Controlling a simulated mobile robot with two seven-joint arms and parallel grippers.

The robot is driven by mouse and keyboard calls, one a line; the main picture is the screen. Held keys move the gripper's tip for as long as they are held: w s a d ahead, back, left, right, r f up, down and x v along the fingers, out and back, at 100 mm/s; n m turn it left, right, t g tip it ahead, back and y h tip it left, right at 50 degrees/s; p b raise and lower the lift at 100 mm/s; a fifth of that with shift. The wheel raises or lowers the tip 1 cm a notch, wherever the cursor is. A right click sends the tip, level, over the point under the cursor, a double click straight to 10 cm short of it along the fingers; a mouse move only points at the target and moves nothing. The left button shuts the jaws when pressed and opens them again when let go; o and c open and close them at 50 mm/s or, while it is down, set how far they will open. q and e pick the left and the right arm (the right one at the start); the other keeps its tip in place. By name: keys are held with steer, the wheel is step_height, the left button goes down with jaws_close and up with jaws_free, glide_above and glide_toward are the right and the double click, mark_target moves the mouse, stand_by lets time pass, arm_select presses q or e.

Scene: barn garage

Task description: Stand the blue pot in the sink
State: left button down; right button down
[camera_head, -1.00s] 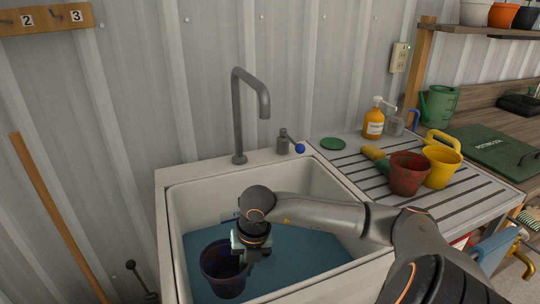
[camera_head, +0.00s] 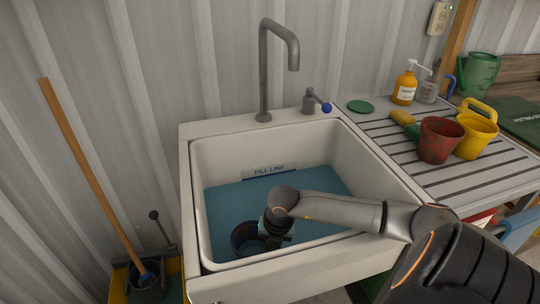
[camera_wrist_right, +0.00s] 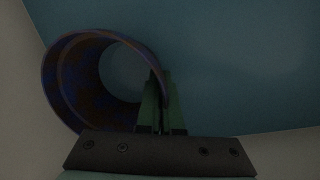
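The blue pot (camera_head: 244,236) is inside the white sink (camera_head: 187,190), near its front left, low at the blue water (camera_head: 228,200). My right gripper (camera_head: 272,240) reaches down into the sink at the pot's right side. In the right wrist view the pot (camera_wrist_right: 75,85) shows its round open mouth and reddish-brown speckles. The green fingers of my right gripper (camera_wrist_right: 160,100) are close together on the pot's wall. Whether the pot's base touches the sink floor is hidden. My left gripper is not in view.
A grey tap (camera_head: 265,75) rises behind the sink, beside a blue-knobbed lever (camera_head: 318,102). On the slatted drainboard (camera_head: 455,175) stand a red pot (camera_head: 438,140), a yellow watering can (camera_head: 475,135) and a soap bottle (camera_head: 405,85). A wooden handle (camera_head: 90,170) leans at left.

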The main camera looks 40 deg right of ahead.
steer(key=c, duration=1.5)
jaws_free()
steer(key=shift+f, duration=0.1)
steer(key=o, duration=0.4)
steer(key=shift+r, duration=0.3)
steer(key=r, duration=0.4)
steer(key=s+r+p, duration=0.1)
steer(key=r, duration=0.2)
steer(key=s+r, duration=0.1)
steer(key=r, duration=0.3)
steer(key=shift+d+r+p, duration=0.15)
steer(key=shift+r+p, duration=0.15)
steer(key=shift+p, duration=0.1)
